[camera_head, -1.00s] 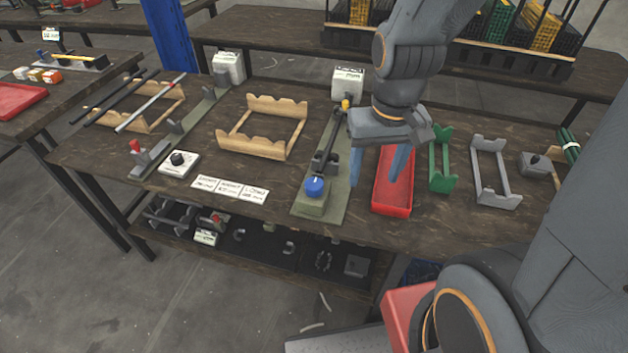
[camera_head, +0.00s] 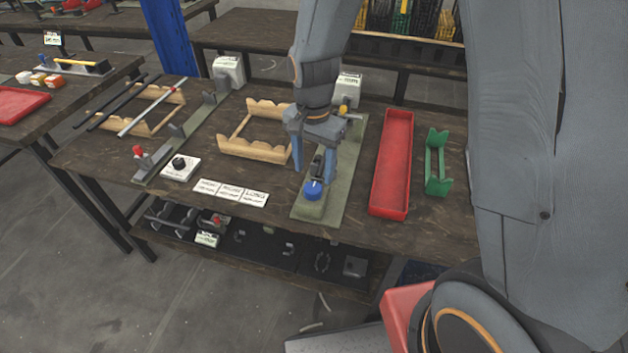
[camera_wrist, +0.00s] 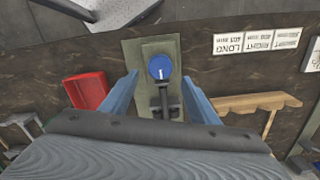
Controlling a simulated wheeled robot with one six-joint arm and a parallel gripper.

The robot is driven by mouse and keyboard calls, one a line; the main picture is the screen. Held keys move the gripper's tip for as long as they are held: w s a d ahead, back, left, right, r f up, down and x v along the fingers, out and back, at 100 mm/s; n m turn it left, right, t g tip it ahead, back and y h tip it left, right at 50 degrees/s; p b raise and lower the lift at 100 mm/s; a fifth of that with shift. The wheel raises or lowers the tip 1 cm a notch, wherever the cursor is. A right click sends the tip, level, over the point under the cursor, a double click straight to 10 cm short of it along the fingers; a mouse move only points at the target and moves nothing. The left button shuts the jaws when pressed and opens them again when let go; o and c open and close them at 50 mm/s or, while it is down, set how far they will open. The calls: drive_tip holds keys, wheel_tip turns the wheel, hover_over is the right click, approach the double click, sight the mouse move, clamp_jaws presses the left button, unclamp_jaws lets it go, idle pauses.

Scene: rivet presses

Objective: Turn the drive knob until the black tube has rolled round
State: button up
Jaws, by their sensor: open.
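The blue drive knob (camera_head: 313,190) with a white mark sits at the front end of a grey-green fixture plate (camera_head: 337,195). The wrist view also shows the knob (camera_wrist: 160,67), its white mark and the plate (camera_wrist: 133,55). A dark bar (camera_wrist: 163,97) runs back from the knob along the fixture; I cannot tell whether it is the black tube or a shaft. My gripper (camera_head: 313,178) is open and empty, pointing down over the fixture by the knob. In the wrist view the knob shows between the open fingers (camera_wrist: 160,82), apart from both. The arm hides the fixture's middle.
A red tray (camera_head: 408,160) lies right of the fixture, with a green stand (camera_head: 437,170) beyond it. A wooden cradle (camera_head: 250,147) stands left. White labels (camera_head: 231,190) lie front left. Dark rods (camera_head: 97,115) and a light one (camera_head: 150,107) rest on another rack.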

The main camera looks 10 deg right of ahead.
sight(314, 186)
drive_tip(key=shift+f+p, duration=0.45)
drive_tip(key=shift+f, duration=2.35)
drive_tip(key=shift+c, duration=0.2)
drive_tip(key=c, duration=1)
